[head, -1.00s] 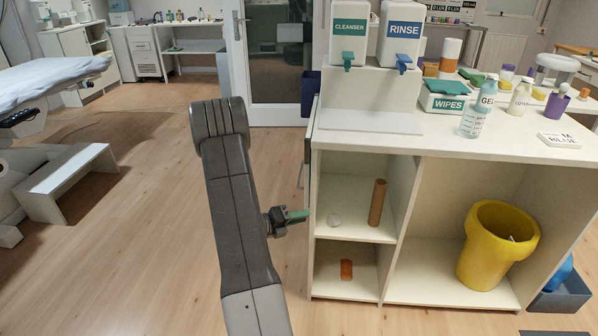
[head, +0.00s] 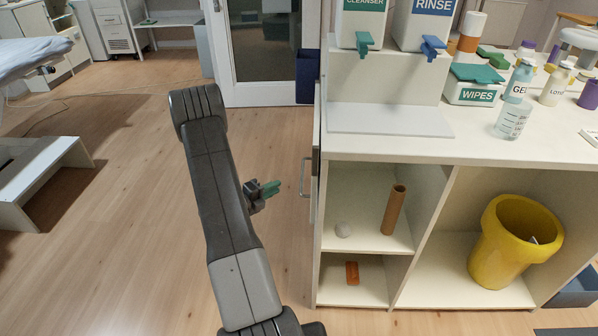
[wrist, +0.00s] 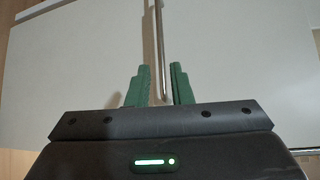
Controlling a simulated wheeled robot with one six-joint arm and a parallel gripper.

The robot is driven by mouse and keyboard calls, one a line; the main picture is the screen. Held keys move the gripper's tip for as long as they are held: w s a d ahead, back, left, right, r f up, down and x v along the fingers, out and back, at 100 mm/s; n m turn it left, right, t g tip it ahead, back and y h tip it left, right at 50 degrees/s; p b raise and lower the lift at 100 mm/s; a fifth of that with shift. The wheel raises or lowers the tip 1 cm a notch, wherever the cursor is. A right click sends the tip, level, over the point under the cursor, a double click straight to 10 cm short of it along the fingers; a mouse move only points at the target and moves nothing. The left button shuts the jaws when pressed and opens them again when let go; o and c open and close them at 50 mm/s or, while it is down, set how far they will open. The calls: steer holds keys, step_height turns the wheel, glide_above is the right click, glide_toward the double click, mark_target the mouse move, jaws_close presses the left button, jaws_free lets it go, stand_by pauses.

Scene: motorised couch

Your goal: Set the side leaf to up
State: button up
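The side leaf (head: 316,190) is seen nearly edge-on in the head view, hanging down against the left side of the white cabinet. A metal handle (head: 304,178) stands out from its left face. In the wrist view the leaf is a pale panel (wrist: 80,60) filling most of the picture, with a thin metal bar (wrist: 159,45), apparently the handle, running down toward the gap between the fingers. My gripper (head: 272,188) has green fingers and is left of the handle, with a gap between them. In the wrist view my gripper (wrist: 160,88) is open and empty.
The white cabinet (head: 440,165) carries bottles, a wipes box (head: 473,85) and two dispensers on top. A yellow bin (head: 515,240) stands in its lower bay. A white step (head: 40,170) is at far left. The wooden floor (head: 120,260) around my arm is clear.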

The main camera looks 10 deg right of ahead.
mark_target(302, 175)
steer(key=b+x, duration=0.1)
steer(key=x, duration=1.2)
steer(key=shift+s+b, duration=0.15)
steer(key=shift+b, duration=0.15)
jaws_close()
